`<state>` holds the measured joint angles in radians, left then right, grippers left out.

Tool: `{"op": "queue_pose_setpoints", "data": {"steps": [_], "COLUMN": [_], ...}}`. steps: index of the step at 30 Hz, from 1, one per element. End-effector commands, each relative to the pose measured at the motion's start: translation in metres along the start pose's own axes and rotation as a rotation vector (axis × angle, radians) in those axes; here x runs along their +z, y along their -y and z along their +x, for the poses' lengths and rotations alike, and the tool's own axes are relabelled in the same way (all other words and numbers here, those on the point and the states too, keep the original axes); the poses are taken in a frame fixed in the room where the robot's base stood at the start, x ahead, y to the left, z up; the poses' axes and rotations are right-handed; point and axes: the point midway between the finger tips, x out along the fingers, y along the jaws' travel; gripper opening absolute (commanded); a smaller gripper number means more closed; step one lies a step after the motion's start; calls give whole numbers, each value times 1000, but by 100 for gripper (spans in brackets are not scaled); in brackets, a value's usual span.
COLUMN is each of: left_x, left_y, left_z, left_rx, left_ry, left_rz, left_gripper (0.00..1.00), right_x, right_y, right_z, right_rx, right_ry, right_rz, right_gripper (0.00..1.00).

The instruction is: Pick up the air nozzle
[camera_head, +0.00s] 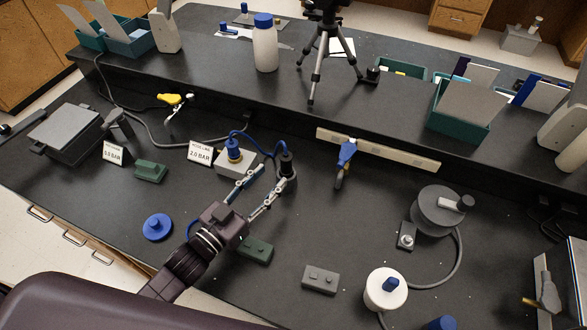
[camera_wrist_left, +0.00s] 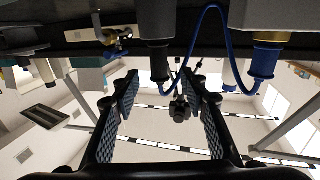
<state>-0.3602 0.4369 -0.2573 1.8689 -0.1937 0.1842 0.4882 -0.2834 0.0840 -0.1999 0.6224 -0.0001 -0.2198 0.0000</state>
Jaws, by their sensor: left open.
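The air nozzle (camera_head: 286,162) seems to be the dark cylinder standing upright in a grey holder (camera_head: 291,204), with a blue hose at its top. The hose runs to a blue fitting (camera_head: 233,147) on a light block by the "2.0 BAR" sign. In the left wrist view, the nozzle (camera_wrist_left: 156,58) appears upside down, ahead of the spread fingers. My left gripper (camera_head: 264,182) is open and empty, with one fingertip close to the nozzle and holder in the head view; contact cannot be told. My right gripper is not in view.
A green block (camera_head: 256,250) lies beside my left gripper, and a blue knob (camera_head: 157,227) is to its left. A grey box (camera_head: 321,279) and white round pot (camera_head: 386,290) stand to the right. A raised shelf (camera_head: 200,60) runs behind. The bench centre-right is mostly clear.

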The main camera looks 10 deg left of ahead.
Motion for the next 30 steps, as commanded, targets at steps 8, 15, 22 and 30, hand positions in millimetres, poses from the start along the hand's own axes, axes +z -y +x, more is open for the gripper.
{"op": "queue_pose_setpoints", "data": {"steps": [8,15,22,30], "left_x": [-2,-4,-2,-1], "left_y": [-1,0,-1,-1], "left_z": [23,52,76,78], "left_rx": [10,9,9,10], "left_ry": [-14,-15,-13,-12], "left_rz": [0,1,0,0], "left_gripper": [41,41,41,40], "right_x": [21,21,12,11], "right_y": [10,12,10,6], "right_z": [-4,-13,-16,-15], "right_rx": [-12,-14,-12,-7], "right_ry": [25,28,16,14], "right_rz": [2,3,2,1], "right_gripper": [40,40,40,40]}}
